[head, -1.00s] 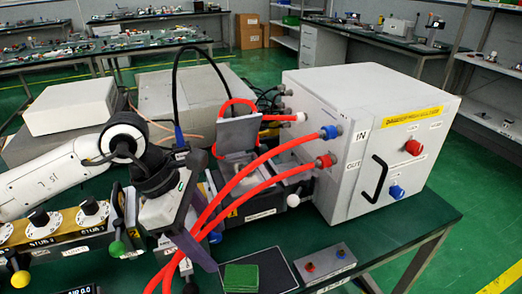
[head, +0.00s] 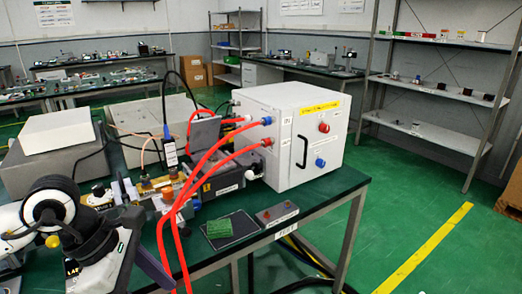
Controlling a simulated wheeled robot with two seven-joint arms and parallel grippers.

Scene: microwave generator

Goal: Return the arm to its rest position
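My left arm comes in at the lower left, white with black joints. Its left gripper (head: 118,264) is at the bottom edge, in front of the green bench, and a dark purple finger shows on its right side. The fingertips are partly cut off or hidden, so I cannot tell how far apart they are. No held object shows. My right gripper is not in view.
A white generator box (head: 290,135) with red hoses (head: 208,150) stands on the bench. A green block (head: 233,224) lies on a dark pad, near a small button box (head: 277,213). Tuner knobs (head: 99,190) lie behind my arm. Open floor is at right.

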